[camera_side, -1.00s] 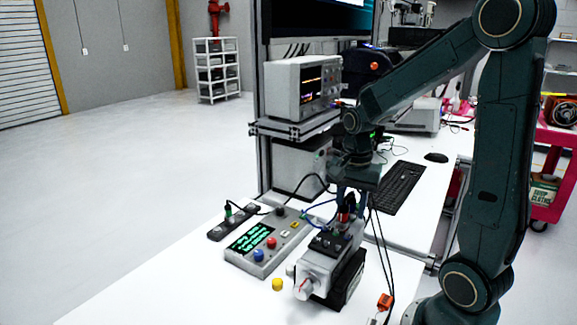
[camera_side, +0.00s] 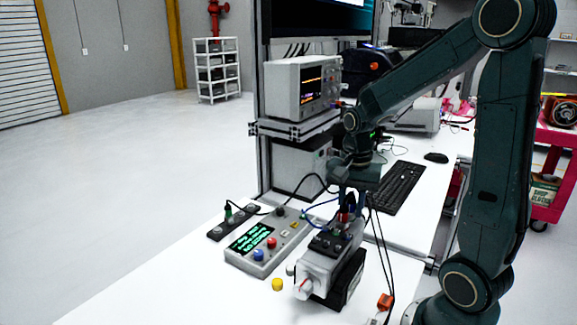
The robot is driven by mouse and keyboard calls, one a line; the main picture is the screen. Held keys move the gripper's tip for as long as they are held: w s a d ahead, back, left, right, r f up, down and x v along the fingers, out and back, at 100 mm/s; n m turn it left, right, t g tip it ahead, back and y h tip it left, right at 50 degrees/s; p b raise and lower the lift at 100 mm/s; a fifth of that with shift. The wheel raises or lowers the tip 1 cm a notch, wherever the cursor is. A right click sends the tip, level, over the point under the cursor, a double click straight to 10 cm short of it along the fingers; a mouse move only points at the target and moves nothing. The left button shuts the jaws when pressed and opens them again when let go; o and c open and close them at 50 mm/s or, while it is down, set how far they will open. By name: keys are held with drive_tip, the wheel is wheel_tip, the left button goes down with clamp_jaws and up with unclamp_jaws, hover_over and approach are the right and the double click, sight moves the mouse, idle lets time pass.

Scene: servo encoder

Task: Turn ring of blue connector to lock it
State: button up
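The servo unit (camera_side: 318,270) is a light grey and black motor body lying on the white table, with connectors on its top. My gripper (camera_side: 346,204) points down at the connectors at the rear top of the servo unit. A red-marked connector (camera_side: 345,214) shows just below the fingers. A blue cable (camera_side: 318,213) runs from the control box towards this spot. The blue connector and its ring are too small and too covered by the gripper to make out. Whether the fingers are shut on it cannot be told.
A yellow cap (camera_side: 277,284) and an orange connector (camera_side: 385,301) lie near the servo. Black cables hang close on its right.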

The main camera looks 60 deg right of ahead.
sight(352, 198)
drive_tip(key=shift+m, duration=2.8)
drive_tip(key=o, duration=0.5)
drive_tip(key=shift+r, duration=0.15)
drive_tip(key=shift+r, duration=4.4)
drive_tip(key=shift+a, duration=0.1)
